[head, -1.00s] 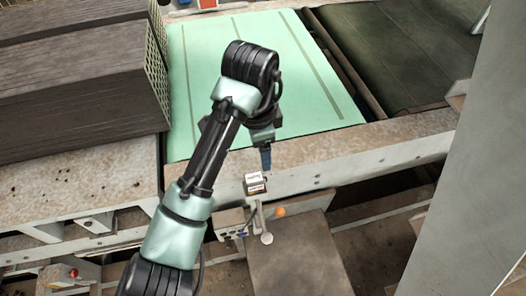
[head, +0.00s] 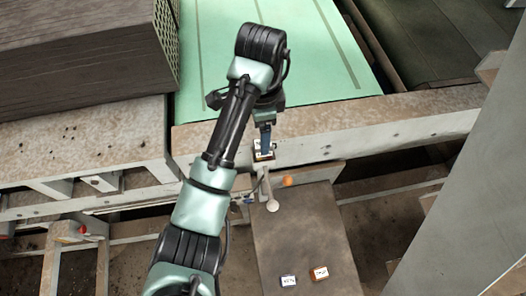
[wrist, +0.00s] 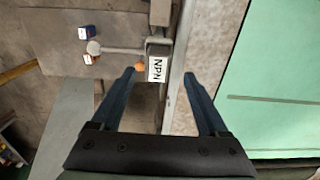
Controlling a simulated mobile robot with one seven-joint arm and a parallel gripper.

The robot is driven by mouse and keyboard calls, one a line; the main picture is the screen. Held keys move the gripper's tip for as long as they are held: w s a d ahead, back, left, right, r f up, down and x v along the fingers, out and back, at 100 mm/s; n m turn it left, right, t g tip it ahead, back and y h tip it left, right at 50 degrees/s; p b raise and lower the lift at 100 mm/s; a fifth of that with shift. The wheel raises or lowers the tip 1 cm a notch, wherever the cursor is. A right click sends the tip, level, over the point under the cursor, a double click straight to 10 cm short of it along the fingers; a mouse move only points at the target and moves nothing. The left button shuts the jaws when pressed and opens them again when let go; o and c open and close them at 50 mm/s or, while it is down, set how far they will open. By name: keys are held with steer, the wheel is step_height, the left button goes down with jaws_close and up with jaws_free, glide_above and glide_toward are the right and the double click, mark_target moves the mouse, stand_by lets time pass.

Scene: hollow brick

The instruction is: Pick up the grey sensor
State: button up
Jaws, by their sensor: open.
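The grey sensor (wrist: 157,69) is a small box with a white face marked NPN. It sits at the edge of the pale beam, and in the head view (head: 264,154) it shows just below the fingers, partly covered by them. My gripper (wrist: 160,75) is open, with one finger to each side of the sensor in the wrist view and gaps on both sides. In the head view, my gripper (head: 265,143) points down over the sensor. I cannot tell how much height separates the fingertips from it.
A grey lever (head: 272,205) and an orange ball (head: 288,181) are close beside the sensor. A blue-and-white box (head: 289,281) and an orange-and-white box (head: 319,273) lie on the brown plate (head: 297,235). A green sheet (head: 305,55) lies beyond the beam.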

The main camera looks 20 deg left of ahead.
mark_target(258, 157)
step_height(258, 157, down, 5)
steer(key=shift+d+r+b, duration=0.1)
steer(key=shift+d+b, duration=0.05)
steer(key=shift+b, duration=0.6)
jaws_close()
